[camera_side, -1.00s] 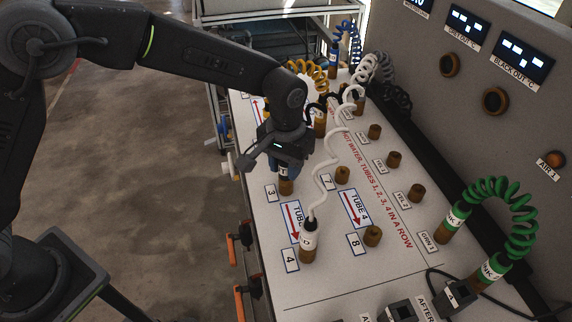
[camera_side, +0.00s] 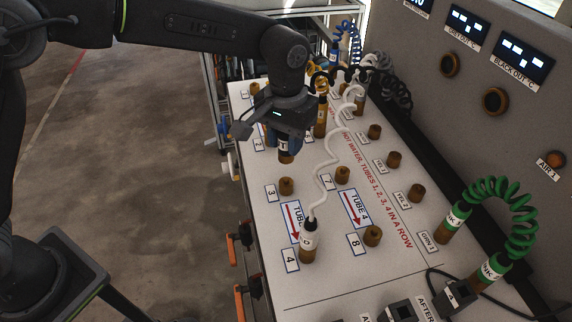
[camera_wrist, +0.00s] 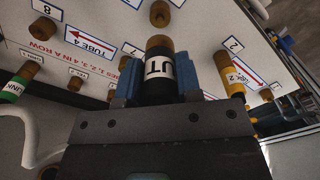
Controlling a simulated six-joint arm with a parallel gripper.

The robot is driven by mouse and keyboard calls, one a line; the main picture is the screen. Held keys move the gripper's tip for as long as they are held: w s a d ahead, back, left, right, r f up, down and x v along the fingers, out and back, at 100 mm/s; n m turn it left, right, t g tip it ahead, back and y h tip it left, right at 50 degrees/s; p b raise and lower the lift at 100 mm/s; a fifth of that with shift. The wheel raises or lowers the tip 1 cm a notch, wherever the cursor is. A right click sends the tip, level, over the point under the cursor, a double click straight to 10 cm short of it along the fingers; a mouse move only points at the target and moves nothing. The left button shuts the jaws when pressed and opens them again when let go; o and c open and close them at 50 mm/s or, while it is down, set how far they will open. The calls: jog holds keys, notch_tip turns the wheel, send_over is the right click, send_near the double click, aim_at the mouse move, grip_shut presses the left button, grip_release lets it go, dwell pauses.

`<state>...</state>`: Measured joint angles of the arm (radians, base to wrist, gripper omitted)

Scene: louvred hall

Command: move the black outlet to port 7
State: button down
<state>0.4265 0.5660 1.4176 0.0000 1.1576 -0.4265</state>
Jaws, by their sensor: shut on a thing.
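My gripper (camera_side: 287,150) is shut on the black outlet, a dark plug with a brown end and a white label. In the wrist view, the black outlet (camera_wrist: 160,70) sits between the two blue fingers, with only part of its label showing. In the side view, it hangs above the white board, beyond port 3 (camera_side: 286,187), and looks clear of the ports. Port 7 (camera_side: 342,175) is a bare brown stub beside its number plate (camera_side: 327,182), to the right of port 3. Both stubs are empty.
A white-hosed plug (camera_side: 308,243) stands by plate 4, its coiled hose arching up past port 7. Port 8 (camera_side: 372,236) is empty. A yellow plug (camera_side: 320,119) stands behind my gripper. A green coiled hose (camera_side: 518,215) is at the right.

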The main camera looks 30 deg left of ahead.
jog(key=w+d+f, duration=0.1)
jog(key=w+d, duration=0.8)
dwell(0.5)
jog(key=shift+d+f, duration=0.1)
jog(key=shift+f, duration=0.1)
jog(key=shift+w+f, duration=0.1)
jog(key=shift+f, duration=1.2)
jog(key=shift+r, duration=0.1)
jog(key=shift+f, duration=1.35)
